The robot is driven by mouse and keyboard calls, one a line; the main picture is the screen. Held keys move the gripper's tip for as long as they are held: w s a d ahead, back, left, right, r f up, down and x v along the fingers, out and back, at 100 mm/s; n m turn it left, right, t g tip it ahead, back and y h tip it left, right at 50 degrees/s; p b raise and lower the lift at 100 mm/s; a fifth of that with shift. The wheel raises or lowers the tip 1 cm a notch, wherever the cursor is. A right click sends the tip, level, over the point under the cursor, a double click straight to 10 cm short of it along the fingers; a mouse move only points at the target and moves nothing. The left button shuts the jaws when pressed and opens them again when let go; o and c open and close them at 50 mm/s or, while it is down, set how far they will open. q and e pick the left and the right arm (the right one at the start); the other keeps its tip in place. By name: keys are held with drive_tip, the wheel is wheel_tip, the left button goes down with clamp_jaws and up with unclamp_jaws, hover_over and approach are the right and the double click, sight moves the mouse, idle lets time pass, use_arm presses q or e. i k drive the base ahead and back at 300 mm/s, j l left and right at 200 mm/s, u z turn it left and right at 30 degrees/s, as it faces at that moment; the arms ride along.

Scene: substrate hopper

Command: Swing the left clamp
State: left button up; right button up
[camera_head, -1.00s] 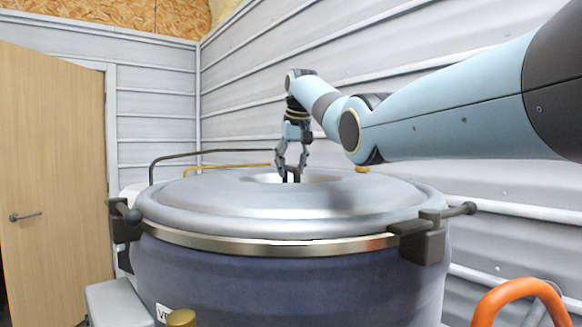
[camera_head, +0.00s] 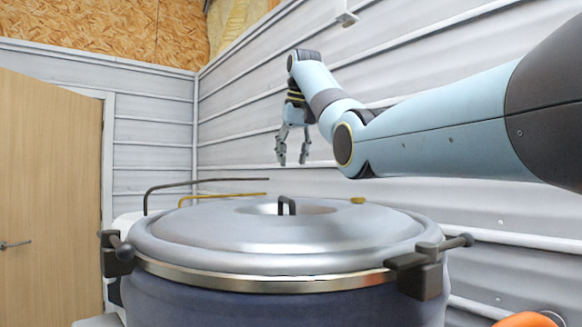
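The left clamp (camera_head: 117,254) is a dark block with a short rod and rounded knob on the left rim of the big round hopper (camera_head: 250,308). A similar right clamp (camera_head: 424,268) sits on the right rim, its knob pointing right. The silver lid (camera_head: 270,246) lies on the hopper, with a small dark handle (camera_head: 287,205) at its centre. My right gripper (camera_head: 292,162) hangs above the lid handle, fingers pointing down, apart and empty. My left gripper is not in view.
A dark bent rail (camera_head: 205,181) and a yellow rail (camera_head: 215,196) run behind the lid. A ribbed grey wall (camera_head: 480,200) stands behind and right. A wooden door (camera_head: 50,180) is at left. An orange curved part (camera_head: 527,320) shows at bottom right.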

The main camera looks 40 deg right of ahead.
sight(125, 252)
drive_tip(key=k+j, duration=0.35)
drive_tip(key=j, duration=0.15)
drive_tip(key=k+j, duration=0.75)
drive_tip(key=j, duration=0.2)
